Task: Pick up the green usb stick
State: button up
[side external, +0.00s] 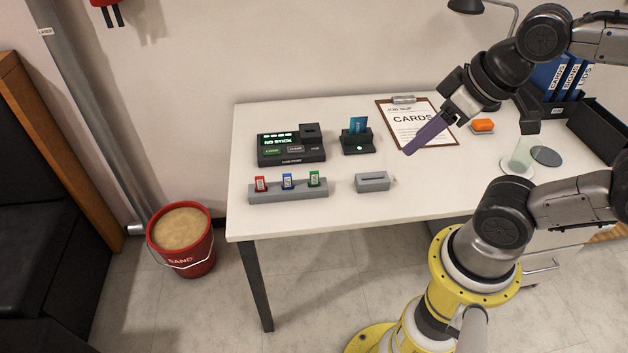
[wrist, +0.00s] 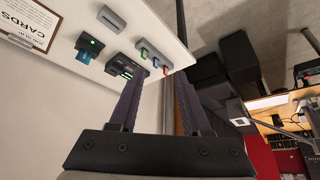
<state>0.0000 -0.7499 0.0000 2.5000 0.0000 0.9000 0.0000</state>
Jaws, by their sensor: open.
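The green usb stick (side external: 314,178) stands upright in the right end of a grey holder (side external: 290,194), beside a blue stick (side external: 287,181) and a red stick (side external: 260,184). In the wrist view the green stick (wrist: 143,53) shows small and far off on the tilted desk. My gripper (side external: 407,152) has long purple fingers and hangs above the desk in front of the clipboard, to the right of the holder and well apart from it. In the wrist view my gripper (wrist: 159,82) is open, with nothing between its fingers.
A black console (side external: 291,156) reading "NO STICK" stands behind the holder. A small black stand (side external: 358,147) holds a blue card. A grey slotted block (side external: 372,183) is right of the holder. The clipboard (side external: 408,117) and an orange item (side external: 482,125) lie farther right. The front desk strip is clear.

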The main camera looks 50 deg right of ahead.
jog(key=w+r+n, duration=0.3)
jog(key=w+n, duration=0.1)
jog(key=n+g, duration=0.5)
jog(key=g, duration=0.1)
send_over(314, 172)
jog(key=f, duration=2.4)
jog(key=shift+d+f, duration=0.2)
jog(key=shift+f, duration=0.15)
jog(key=shift+a+f, duration=0.2)
jog(key=shift+f, duration=3)
grip_shut()
